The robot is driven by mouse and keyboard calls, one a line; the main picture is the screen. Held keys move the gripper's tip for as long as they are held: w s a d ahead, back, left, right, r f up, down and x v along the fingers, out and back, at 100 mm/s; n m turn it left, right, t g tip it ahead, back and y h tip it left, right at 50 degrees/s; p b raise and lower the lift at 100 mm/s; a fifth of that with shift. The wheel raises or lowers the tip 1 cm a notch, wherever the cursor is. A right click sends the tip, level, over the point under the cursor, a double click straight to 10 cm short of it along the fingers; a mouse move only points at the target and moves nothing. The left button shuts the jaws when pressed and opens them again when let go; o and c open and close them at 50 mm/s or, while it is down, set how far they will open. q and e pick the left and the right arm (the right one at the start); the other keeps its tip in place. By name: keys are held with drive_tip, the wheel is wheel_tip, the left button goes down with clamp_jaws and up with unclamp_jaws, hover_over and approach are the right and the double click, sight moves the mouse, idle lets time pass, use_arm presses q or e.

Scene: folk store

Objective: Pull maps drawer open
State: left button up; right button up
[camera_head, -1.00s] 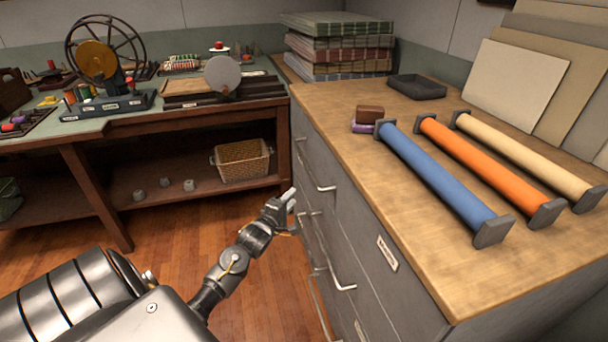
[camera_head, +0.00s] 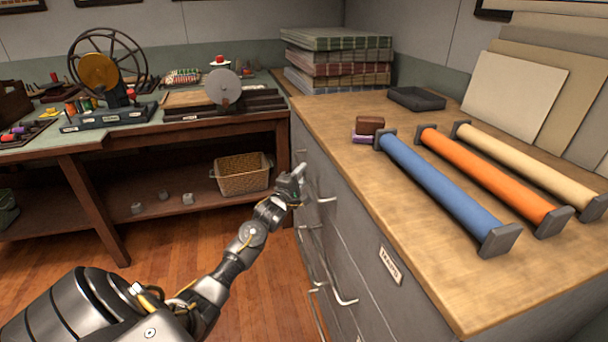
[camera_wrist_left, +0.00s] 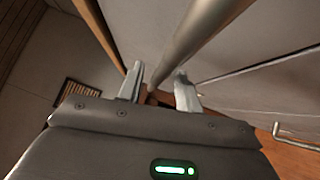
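The grey drawer cabinet (camera_head: 345,225) stands at the right under a wooden top, its drawer fronts flush as far as I see. A white label (camera_head: 390,264) sits on its upper front; I cannot read it surely. Pale bar handles (camera_head: 346,299) run down the front. My left gripper (camera_head: 298,178) is at the far upper part of this front, beside an upper handle (camera_head: 325,200). In the left wrist view my two fingertips (camera_wrist_left: 160,86) are apart, with a handle bar (camera_wrist_left: 195,35) just beyond them. Contact is not clear. My right gripper is out of view.
Blue (camera_head: 435,185), orange (camera_head: 485,175) and cream rolls (camera_head: 525,165) lie on the cabinet top, with a dark tray (camera_head: 417,98) behind. A workbench (camera_head: 150,145) with a basket (camera_head: 242,174) on its shelf stands left. Wooden floor is open before the cabinet.

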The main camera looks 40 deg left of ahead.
use_arm(q)
drive_tip(key=shift+x, duration=0.8)
drive_tip(key=shift+c, duration=0.4)
clamp_jaws()
